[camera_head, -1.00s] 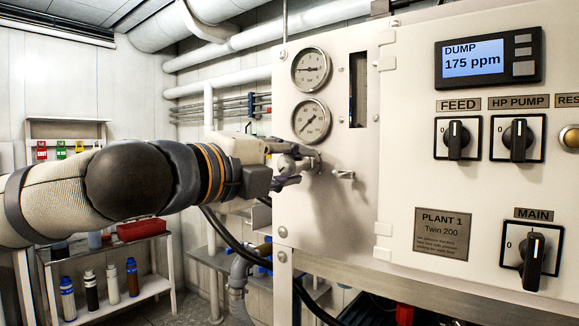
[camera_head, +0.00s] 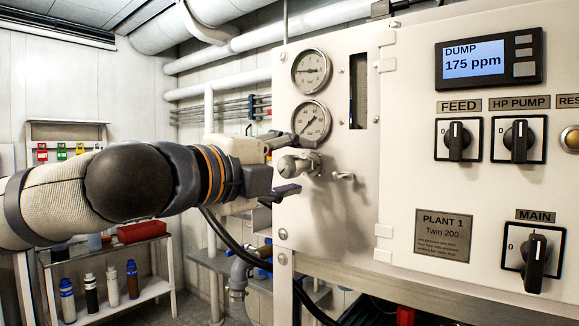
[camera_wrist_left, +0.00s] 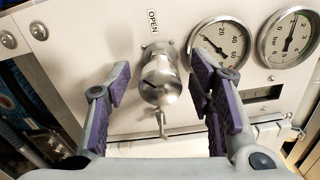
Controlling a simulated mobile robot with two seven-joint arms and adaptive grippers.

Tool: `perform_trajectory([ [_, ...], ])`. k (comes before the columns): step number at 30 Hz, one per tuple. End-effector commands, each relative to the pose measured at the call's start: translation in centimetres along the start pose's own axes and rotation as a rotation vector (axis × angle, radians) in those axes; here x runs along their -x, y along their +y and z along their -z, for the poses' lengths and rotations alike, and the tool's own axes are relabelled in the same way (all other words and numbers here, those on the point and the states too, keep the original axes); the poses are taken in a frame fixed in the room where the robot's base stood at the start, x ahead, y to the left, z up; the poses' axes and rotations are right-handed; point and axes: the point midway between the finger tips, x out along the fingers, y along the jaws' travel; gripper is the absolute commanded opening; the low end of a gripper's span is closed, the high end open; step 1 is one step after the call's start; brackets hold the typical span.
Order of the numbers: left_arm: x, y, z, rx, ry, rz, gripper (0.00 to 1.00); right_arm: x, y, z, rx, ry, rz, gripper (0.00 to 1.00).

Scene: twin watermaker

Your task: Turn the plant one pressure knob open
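The pressure knob (camera_head: 299,164) is a metal knob on the front of the plant one panel, below the two gauges. In the left wrist view the knob (camera_wrist_left: 160,78) sits between my fingers, under a label reading OPEN (camera_wrist_left: 153,21). My left gripper (camera_head: 288,166) is open, one finger above the knob and one below it in the head view. In the left wrist view the purple finger pads of the gripper (camera_wrist_left: 164,98) stand clear of the knob on both sides. My right gripper is not in view.
A small metal handle (camera_head: 344,176) sticks out right of the knob. The lower gauge (camera_head: 311,121) is close above my upper finger. The display (camera_head: 487,59) reads DUMP 175 ppm. Switches, including MAIN (camera_head: 532,257), are at the right. A shelf with bottles (camera_head: 112,284) stands at the left.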

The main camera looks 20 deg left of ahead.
Motion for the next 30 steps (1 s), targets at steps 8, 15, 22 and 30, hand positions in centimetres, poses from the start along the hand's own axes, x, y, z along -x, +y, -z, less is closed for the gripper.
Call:
perform_trajectory([
  [8,1.8,-0.1,-0.1,0.0,-0.002,0.003,0.49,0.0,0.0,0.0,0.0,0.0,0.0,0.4],
  [15,8.3,-0.1,-0.1,0.0,-0.003,0.005,0.49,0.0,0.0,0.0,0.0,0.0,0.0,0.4],
  [22,11.8,0.0,0.0,0.0,-0.001,0.001,0.49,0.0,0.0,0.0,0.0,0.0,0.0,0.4],
  [30,12.0,0.0,0.0,0.0,0.0,0.0,0.49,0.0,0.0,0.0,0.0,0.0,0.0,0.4],
])
